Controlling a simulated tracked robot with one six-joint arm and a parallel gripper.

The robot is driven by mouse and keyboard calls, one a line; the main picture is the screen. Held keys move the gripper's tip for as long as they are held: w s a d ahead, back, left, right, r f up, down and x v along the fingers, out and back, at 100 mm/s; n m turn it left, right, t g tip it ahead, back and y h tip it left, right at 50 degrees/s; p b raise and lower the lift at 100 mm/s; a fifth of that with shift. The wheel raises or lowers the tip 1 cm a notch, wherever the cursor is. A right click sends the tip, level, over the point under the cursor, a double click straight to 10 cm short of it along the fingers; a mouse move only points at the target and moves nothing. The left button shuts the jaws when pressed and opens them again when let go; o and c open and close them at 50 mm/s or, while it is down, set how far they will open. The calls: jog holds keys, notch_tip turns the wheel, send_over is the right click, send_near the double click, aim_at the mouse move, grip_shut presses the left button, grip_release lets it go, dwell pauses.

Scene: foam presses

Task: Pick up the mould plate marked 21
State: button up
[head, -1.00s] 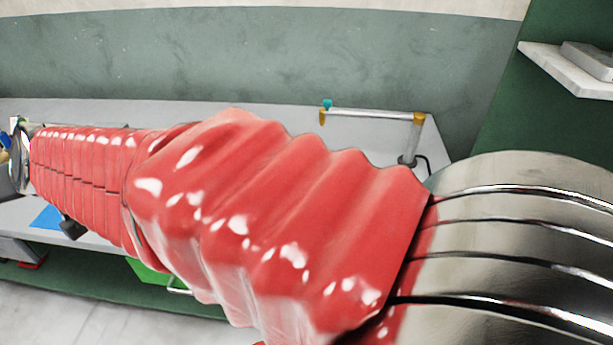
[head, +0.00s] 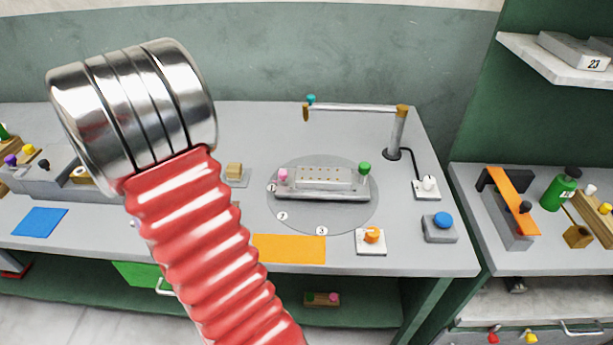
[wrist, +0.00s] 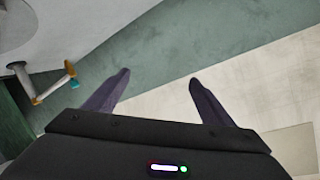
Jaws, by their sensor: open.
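No plate marked 21 can be read in either view. A grey plate marked 23 (head: 577,51) lies on the white wall shelf (head: 560,66) at the upper right of the head view. Part of another grey piece is cut off by the right edge beside it. In the wrist view my gripper (wrist: 158,78) is open, with two dark fingers apart and nothing between them. It faces the green and cream wall, away from the plates. In the head view my red and silver arm hides the left-middle of the bench, and the gripper's fingers do not show.
A round turntable (head: 287,221) carries a grey mould (head: 330,180) with pink and green knobs. A post with a horizontal arm (head: 355,107) stands behind it. An orange mat (head: 290,248), switches and a right-hand bench with a green bottle (head: 558,192) are also in view.

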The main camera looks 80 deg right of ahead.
jog(key=s+d+f+m+g+y, duration=0.2)
jog(key=s+d+f+m+g, duration=0.1)
jog(key=s+d+f+g, duration=0.25)
jog(key=m+g+y, duration=0.6)
jog(key=g+y, duration=0.2)
jog(key=y, duration=0.2)
send_near(317, 173)
jog(key=d+v, duration=0.1)
jog(key=v, duration=0.3)
jog(key=shift+a, duration=0.4)
jog(key=shift+s, duration=0.1)
jog(key=x, duration=0.8)
jog(key=shift+s, duration=0.2)
jog(key=shift+s+f, duration=0.1)
